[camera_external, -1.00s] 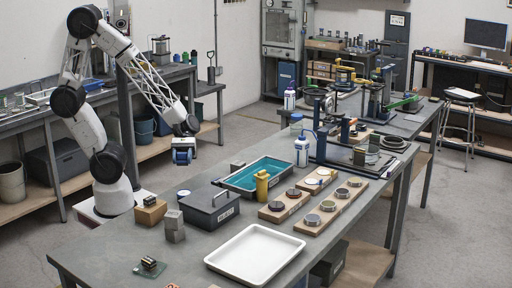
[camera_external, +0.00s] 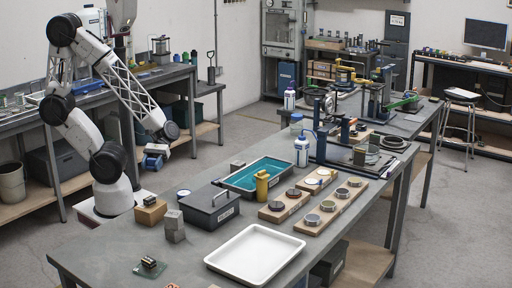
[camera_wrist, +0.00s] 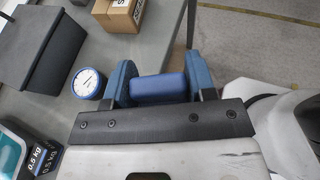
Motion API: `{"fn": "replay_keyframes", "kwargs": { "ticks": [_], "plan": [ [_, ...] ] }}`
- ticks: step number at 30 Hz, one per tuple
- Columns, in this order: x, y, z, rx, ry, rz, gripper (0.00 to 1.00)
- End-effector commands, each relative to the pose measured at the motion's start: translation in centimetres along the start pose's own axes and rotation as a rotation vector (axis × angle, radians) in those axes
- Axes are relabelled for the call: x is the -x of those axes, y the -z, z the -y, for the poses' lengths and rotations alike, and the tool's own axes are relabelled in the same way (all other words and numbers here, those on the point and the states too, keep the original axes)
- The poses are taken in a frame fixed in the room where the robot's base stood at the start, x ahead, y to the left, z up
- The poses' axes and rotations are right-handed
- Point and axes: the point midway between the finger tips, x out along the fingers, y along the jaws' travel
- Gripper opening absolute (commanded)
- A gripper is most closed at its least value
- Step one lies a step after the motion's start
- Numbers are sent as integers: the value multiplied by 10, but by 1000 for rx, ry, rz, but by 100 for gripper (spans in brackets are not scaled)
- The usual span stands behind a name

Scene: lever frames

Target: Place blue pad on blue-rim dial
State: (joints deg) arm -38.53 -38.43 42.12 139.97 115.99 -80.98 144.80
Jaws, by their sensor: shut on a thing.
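The blue pad (camera_wrist: 160,88) is a dark blue block held between the blue fingers of my gripper (camera_wrist: 160,82) in the wrist view. The gripper is shut on it. The blue-rim dial (camera_wrist: 87,83) has a white face and lies on the grey bench, left of the gripper in the wrist view and apart from it. In the external view the dial (camera_external: 183,193) is a small disc near the bench's far left edge. There my gripper (camera_external: 153,162) is above and left of the dial. The pad cannot be made out clearly in that view.
A cardboard box (camera_wrist: 120,12) and a dark lidded box (camera_wrist: 45,45) stand near the dial. Stacked grey blocks (camera_external: 174,226) and a white tray (camera_external: 256,254) are nearer the front. A black 0.5 kg weight (camera_wrist: 40,152) shows at lower left. Floor lies beyond the bench edge.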

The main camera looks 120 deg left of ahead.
Motion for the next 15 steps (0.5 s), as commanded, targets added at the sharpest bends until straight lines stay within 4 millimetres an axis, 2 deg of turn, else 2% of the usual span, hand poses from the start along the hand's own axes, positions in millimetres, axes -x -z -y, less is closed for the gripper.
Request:
{"fn": "replay_keyframes", "kwargs": {
  "ticks": [10,15],
  "plan": [
    [0,0,-1,0,0,0,27],
    [-3,0,-9,0,1,0,27]
  ]
}}
